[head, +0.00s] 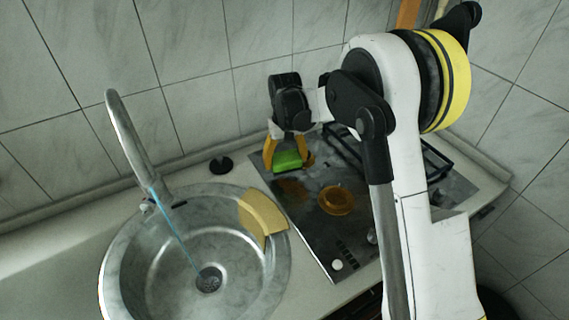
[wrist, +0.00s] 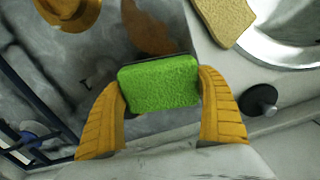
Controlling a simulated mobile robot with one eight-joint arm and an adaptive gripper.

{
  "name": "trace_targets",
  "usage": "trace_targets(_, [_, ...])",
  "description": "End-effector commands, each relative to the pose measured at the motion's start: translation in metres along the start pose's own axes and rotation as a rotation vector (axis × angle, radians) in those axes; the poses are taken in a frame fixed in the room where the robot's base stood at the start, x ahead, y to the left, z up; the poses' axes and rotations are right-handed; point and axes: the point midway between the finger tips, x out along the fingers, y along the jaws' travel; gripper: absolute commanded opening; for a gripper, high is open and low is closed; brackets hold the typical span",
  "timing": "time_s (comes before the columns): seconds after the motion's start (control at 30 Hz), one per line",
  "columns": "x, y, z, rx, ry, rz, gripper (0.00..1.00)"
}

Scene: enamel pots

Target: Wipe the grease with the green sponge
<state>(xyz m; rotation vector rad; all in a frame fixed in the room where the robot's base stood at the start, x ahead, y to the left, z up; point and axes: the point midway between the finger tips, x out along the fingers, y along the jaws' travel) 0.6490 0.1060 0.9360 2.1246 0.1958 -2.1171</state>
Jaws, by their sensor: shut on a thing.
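The green sponge (wrist: 160,84) is held between the two yellow fingers of my gripper (wrist: 163,95) in the wrist view. In the head view the sponge (head: 287,161) shows below my gripper (head: 286,150), over the back left part of the stove. A brown grease patch (wrist: 150,32) lies on the dark stove top just beyond the sponge in the wrist view. In the head view the grease (head: 292,188) is just in front of the sponge. I cannot tell whether the sponge touches the stove.
A round sink (head: 120,270) with running water is at the left. A yellow cloth or sponge (head: 262,213) lies on its right rim. An orange burner (head: 337,200) is on the stove, right of the grease. A black grate (head: 440,165) and the tiled wall bound the back.

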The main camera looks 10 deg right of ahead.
Motion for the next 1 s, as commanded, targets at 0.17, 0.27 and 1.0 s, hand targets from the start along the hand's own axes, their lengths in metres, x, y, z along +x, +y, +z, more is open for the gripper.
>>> trace_targets(0.17, [-0.019, 0.001, 0.001, 0.001, 0.000, 0.000, 0.43])
trace_targets(0.27, [-0.028, 0.002, 0.001, 0.001, 0.000, 0.000, 0.43])
trace_targets(1.0, [-0.044, 0.004, 0.002, 0.002, 0.000, 0.000, 0.43])
